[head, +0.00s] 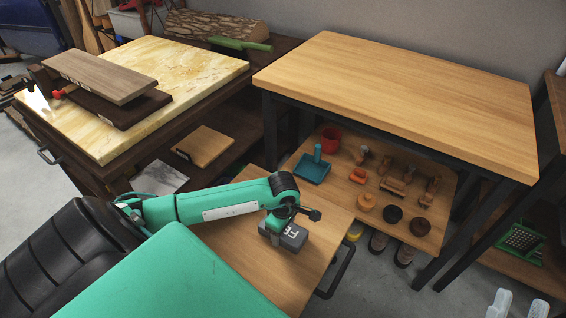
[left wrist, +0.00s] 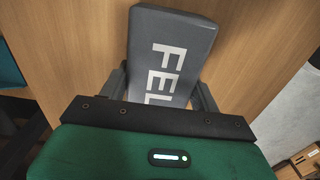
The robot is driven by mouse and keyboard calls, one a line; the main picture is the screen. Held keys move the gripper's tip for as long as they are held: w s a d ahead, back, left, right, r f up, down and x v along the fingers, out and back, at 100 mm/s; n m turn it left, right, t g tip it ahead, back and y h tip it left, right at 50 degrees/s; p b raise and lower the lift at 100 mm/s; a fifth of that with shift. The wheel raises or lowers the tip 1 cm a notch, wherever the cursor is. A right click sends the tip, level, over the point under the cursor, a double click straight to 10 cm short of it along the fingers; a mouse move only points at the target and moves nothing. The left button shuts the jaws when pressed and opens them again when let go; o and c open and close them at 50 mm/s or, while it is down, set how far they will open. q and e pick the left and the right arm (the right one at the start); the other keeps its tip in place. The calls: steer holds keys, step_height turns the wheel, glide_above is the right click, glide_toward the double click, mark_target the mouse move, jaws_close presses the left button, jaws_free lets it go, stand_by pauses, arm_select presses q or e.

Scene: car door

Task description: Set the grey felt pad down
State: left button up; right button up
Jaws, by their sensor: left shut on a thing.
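The grey felt pad (head: 293,237) is a dark grey block with white lettering, seen in the head view over a low wooden surface (head: 250,262). My left gripper (head: 284,222) is shut on it from above. In the left wrist view the pad (left wrist: 172,40) lies between the two fingers of the left gripper (left wrist: 160,92), with its near end hidden by the gripper body. Wood shows behind the pad. I cannot tell whether the pad touches the surface. My right gripper is not in view.
A tall wooden table (head: 400,95) stands behind, with a lower shelf holding a blue-green dustpan (head: 313,168), a red cup (head: 330,139) and several small wooden things. A marble-topped bench (head: 195,75) is at left. The low surface around the pad looks clear.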

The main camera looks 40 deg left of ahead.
steer(key=shift+s+r, duration=0.1)
steer(key=shift+r, duration=0.05)
arm_select(q)
steer(key=shift+f, duration=0.15)
steer(key=o, duration=1)
arm_select(e)
steer(key=shift+s+d+r+t, duration=0.1)
steer(key=shift+d+r+t, duration=0.05)
steer(key=shift+r+t, duration=0.15)
